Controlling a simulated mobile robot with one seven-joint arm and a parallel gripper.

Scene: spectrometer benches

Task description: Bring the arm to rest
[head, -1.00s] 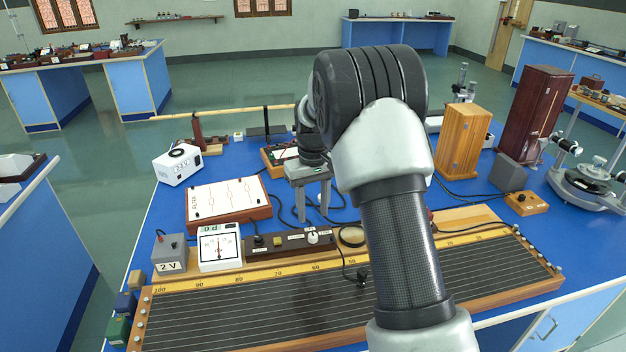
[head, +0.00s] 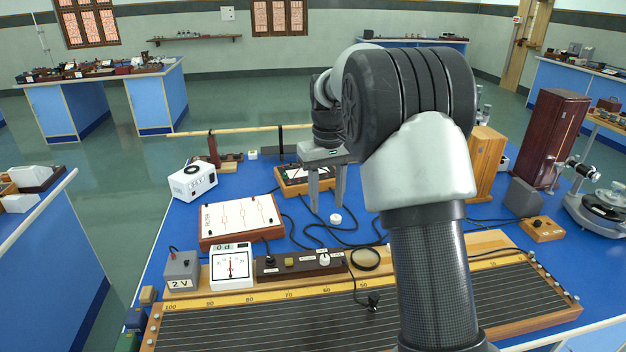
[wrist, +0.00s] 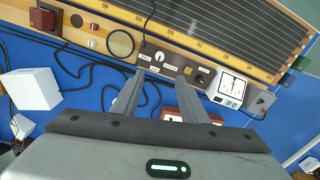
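My arm (head: 415,130) reaches out over the blue bench (head: 180,225), bent at a large black joint. My gripper (head: 328,208) points down above the cables near the middle of the bench. Its two grey fingers stand apart with nothing between them. In the wrist view the open gripper (wrist: 158,92) also shows empty, with bench and cables beneath it. The fingers appear clear of the things below. Part of the bench behind the arm is hidden.
A long wire board (head: 270,325) lies along the front. A wooden box (head: 487,165), a dark cabinet (head: 553,138) and a spectrometer (head: 605,205) stand right.

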